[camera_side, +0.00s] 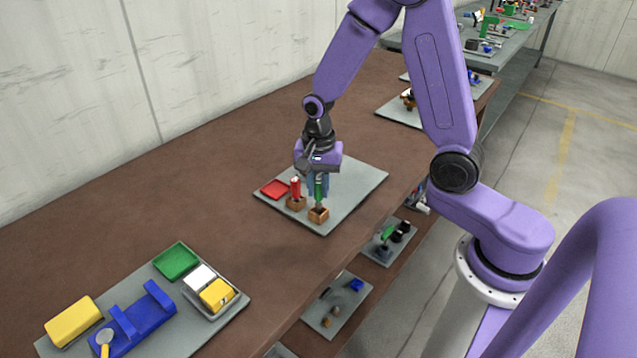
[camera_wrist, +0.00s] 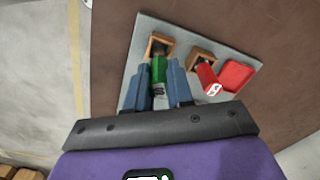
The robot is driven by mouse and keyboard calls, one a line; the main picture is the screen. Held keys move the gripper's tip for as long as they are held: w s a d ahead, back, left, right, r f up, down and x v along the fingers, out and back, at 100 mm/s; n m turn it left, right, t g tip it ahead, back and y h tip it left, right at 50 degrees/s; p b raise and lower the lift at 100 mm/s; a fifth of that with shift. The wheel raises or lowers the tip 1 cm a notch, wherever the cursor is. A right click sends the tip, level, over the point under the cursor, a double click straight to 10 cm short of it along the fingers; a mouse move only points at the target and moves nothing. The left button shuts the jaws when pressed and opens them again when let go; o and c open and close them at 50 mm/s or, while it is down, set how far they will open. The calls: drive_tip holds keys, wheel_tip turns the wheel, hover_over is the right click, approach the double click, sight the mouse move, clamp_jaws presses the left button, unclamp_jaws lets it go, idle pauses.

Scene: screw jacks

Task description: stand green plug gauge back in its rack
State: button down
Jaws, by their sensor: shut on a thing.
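My gripper (camera_side: 318,187) points down and is shut on the green plug gauge (camera_side: 319,193), also seen in the wrist view (camera_wrist: 158,72) between the two blue-grey fingers. The gauge looks about upright. Its lower end is at the opening of a small wooden rack block (camera_side: 319,215), which shows in the wrist view (camera_wrist: 171,50) with a dark opening. I cannot tell whether the tip is inside the opening or just above it. A red plug gauge (camera_side: 296,184) stands in a second wooden block (camera_side: 296,204), left of the green one in the side view.
A grey board (camera_side: 350,188) carries both blocks and a red tray (camera_side: 274,189), which lies beyond the red gauge in the wrist view (camera_wrist: 236,75). Another board with a blue cradle (camera_side: 140,318) and yellow blocks stands front left. The brown bench between the boards is clear.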

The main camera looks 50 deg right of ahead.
drive_tip(key=shift+f, duration=1.45)
drive_tip(key=c, duration=0.9)
unclamp_jaws()
drive_tip(key=shift+r, duration=0.15)
wheel_tip(320, 180, up, 17)
drive_tip(key=s+a+f+n, duration=0.1)
drive_tip(key=s+a+n, duration=0.1)
drive_tip(key=s+n, duration=0.9)
drive_tip(key=s+a+f+n, duration=0.2)
drive_tip(key=s+n, duration=1)
drive_tip(key=n, duration=0.1)
drive_tip(key=shift+f+n, duration=0.3)
